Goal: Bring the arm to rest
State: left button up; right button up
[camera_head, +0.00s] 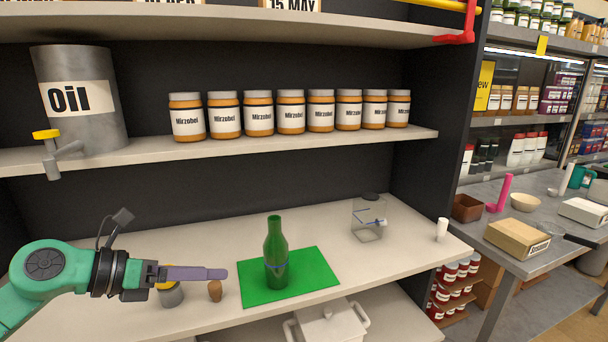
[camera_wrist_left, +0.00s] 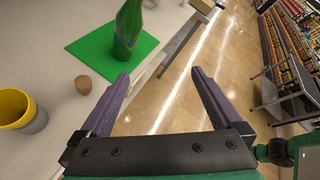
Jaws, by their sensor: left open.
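My left arm comes in from the left in the head view, over the front of the white counter (camera_head: 215,326). Its gripper (camera_head: 226,273) is side-on there. In the left wrist view the two purple fingers of the left gripper (camera_wrist_left: 160,82) stand apart with nothing between them. A green bottle (camera_head: 276,258) stands upright on a green mat (camera_head: 318,266), right of the gripper. My right gripper is not in view.
A grey cup with a yellow rim (camera_head: 171,295) stands partly behind the gripper. A clear container (camera_head: 367,222) and a small white cylinder (camera_head: 442,229) stand farther right. A shelf (camera_head: 270,145) above holds an oil drum (camera_head: 80,112) and several jars (camera_head: 258,114).

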pick_arm(q)
jog(key=w+d+r+n+t+h, duration=0.3)
jog(key=d+n+t, duration=0.15)
jog(key=n, duration=0.25)
jog(key=w+a+f+n+t+y, duration=0.3)
jog(key=a+n+t+y, duration=0.5)
jog(key=n, duration=0.8)
jog(key=s+a+f+n+g+y, duration=0.3)
jog(key=f+n+y, duration=0.15)
jog(key=f, duration=0.25)
jog(key=s+a+f+n+g+y, duration=0.2)
jog(key=f+n+g+y, duration=0.1)
jog(key=f+n, duration=0.3)
jog(key=s+d+f+n+g+h, duration=0.1)
jog(key=s+d+f+n+g, duration=0.15)
jog(key=s+f+g, duration=0.45)
jog(key=s+d+f+n+g+h, duration=0.2)
jog(key=s+f+n+g, duration=0.15)
jog(key=s+f, duration=0.75)
notch_tip(320, 180, down, 21)
jog(key=s+m+g, duration=0.1)
jog(key=s, duration=0.2)
jog(key=s+a+f+g, duration=0.1)
jog(key=s+a+f, duration=0.2)
jog(key=s+f, duration=1.2)
jog(key=shift+s+f+g+y, duration=0.15)
jog(key=shift+s+g+y, duration=0.25)
jog(key=shift+s, duration=0.4)
